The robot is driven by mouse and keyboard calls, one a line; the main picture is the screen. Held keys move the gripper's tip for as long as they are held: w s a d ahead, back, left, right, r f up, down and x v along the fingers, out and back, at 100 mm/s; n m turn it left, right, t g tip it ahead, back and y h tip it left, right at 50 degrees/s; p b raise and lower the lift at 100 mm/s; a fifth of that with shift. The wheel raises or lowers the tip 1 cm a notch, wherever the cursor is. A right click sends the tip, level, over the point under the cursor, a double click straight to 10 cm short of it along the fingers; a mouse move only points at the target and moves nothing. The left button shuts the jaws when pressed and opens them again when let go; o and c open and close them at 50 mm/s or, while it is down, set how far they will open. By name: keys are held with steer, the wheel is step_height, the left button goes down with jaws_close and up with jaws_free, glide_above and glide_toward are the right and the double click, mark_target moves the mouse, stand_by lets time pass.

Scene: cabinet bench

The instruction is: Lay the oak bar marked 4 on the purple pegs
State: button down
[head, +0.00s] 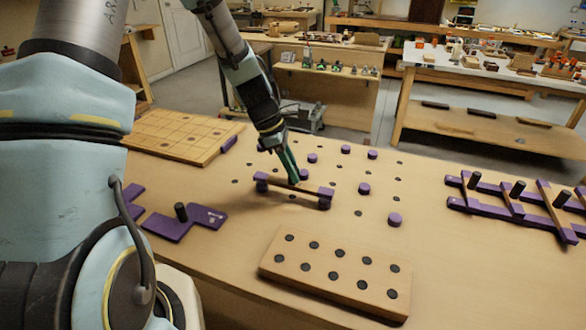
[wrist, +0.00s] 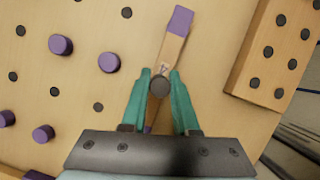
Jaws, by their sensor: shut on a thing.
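An oak bar with purple ends (head: 312,189) is at the middle of the bench, over two purple pegs (head: 324,203). In the head view its ends appear to sit on or just above the peg tops; I cannot tell which. My gripper (head: 294,180) points down at the bar's middle. In the wrist view my gripper (wrist: 159,88) is shut on the dark round knob of the bar (wrist: 171,50). A small mark shows beside the knob, too small to read surely. The bar's near end is largely hidden by my gripper.
Other purple pegs (head: 364,188) and dark holes spread around the bar. A wooden block with dark spots (head: 335,275) lies in front. A gridded board (head: 175,136) and purple pieces (head: 183,224) are left. A purple rack with bars (head: 515,203) stands right.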

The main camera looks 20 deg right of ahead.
steer(key=shift+f, duration=0.2)
steer(key=shift+f, duration=0.3)
steer(key=shift+f, duration=0.2)
stand_by(1.7)
steer(key=shift+c, duration=1)
jaws_free()
steer(key=shift+r+p, duration=3.5)
steer(key=shift+r, duration=0.55)
